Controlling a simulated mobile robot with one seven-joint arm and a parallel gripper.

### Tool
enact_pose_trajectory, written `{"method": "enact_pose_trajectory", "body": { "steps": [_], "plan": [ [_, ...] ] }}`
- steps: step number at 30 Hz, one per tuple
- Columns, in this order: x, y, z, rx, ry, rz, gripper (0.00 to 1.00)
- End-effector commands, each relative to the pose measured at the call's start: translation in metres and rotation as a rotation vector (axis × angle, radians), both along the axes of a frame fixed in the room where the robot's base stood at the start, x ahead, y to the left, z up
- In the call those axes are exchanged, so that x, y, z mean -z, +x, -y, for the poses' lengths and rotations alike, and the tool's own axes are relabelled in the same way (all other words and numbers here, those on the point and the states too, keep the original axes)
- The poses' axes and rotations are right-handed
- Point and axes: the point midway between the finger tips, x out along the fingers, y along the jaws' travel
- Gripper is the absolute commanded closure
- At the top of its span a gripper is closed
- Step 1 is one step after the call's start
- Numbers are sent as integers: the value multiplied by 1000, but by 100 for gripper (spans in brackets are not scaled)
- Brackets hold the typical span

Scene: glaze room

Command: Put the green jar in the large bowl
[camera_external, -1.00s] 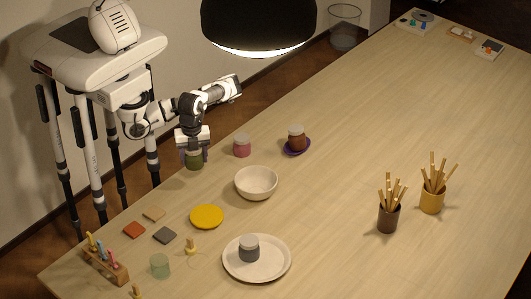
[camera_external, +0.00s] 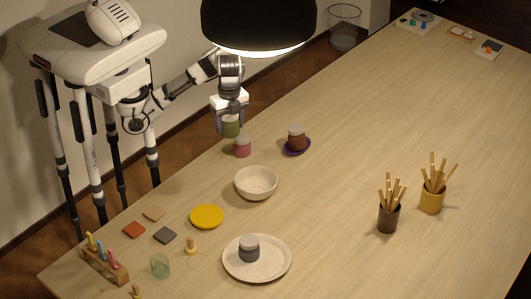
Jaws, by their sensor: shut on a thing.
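My gripper (camera_external: 230,118) is shut on the green jar (camera_external: 230,129) and holds it upright above the table. In the picture the jar is just above and left of the pink jar (camera_external: 242,147); I cannot tell whether they touch. The large bowl (camera_external: 256,184) is cream-white, stands on the table nearer the camera than the gripper, and looks empty. The fingers partly cover the green jar's upper part.
A brown jar (camera_external: 296,137) stands on a purple saucer (camera_external: 297,150). A yellow disc (camera_external: 207,216) and a white plate (camera_external: 280,268) with a grey jar (camera_external: 249,246) lie nearer. Two cups with sticks (camera_external: 389,218) (camera_external: 432,199) stand right. The table's middle is clear.

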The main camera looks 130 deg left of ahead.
Motion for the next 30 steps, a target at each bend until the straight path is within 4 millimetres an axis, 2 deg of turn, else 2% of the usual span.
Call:
{"method": "enact_pose_trajectory", "body": {
  "steps": [3, 6, 10, 24, 30],
  "plan": [
    [-14, 22, -22, -89, 8, 8, 73],
    [-19, 32, -35, -136, 13, 13, 73],
    [-13, 38, -43, -162, 16, 16, 73],
    [100, 37, -44, -164, 17, 14, 73],
    [131, 38, -43, -165, 17, 17, 73]
  ]
}}
